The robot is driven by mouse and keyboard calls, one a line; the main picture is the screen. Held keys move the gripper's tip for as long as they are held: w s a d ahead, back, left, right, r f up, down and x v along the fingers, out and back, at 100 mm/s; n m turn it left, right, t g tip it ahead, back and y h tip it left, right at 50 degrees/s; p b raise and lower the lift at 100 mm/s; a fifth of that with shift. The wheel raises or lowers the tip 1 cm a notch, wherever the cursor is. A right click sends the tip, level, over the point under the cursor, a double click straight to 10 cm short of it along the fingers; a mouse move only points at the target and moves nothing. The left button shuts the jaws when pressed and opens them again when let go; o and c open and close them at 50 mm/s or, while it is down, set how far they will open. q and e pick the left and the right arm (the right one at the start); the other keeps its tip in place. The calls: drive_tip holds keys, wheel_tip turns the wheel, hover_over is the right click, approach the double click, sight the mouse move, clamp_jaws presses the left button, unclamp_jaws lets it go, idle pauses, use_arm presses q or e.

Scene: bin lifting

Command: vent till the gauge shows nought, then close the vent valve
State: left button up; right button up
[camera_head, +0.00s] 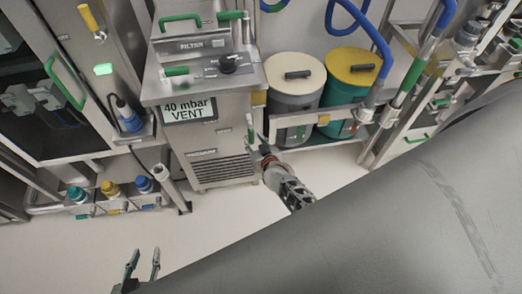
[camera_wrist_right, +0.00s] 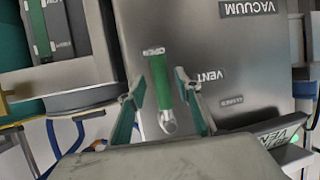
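The gauge display (camera_head: 190,109) on the front of the steel filter unit (camera_head: 205,140) reads "40 mbar VENT". The vent valve's green lever (camera_wrist_right: 160,82) shows in the right wrist view, next to an upside-down "VENT" label, with its far end at a label that seems to read "OPEN". My right gripper (camera_wrist_right: 160,81) is open, with one finger on each side of the lever and gaps visible. In the head view my right gripper (camera_head: 257,140) is at the unit's right side. My left gripper (camera_head: 144,257) is open and empty at the bottom left, over the floor.
A grey bin with a cream lid (camera_head: 294,74) and a teal bin with a yellow lid (camera_head: 353,67) stand right of the unit behind a rail. A rack of coloured connectors (camera_head: 110,190) is at left. The floor (camera_head: 225,215) in front is clear.

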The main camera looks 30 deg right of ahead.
drive_tip(key=v, duration=0.9)
drive_tip(key=shift+s, duration=0.2)
drive_tip(key=s+a+r+n+g+y, duration=0.1)
drive_tip(key=s+a+n+y, duration=0.1)
drive_tip(key=s, duration=0.7)
drive_tip(key=s+a+r+n+g+y, duration=0.1)
drive_tip(key=s+a+r+n+y, duration=0.1)
drive_tip(key=s, duration=0.8)
drive_tip(key=shift+a+r+n+g, duration=0.3)
drive_tip(key=shift+a+n, duration=0.3)
drive_tip(key=shift+a, duration=0.65)
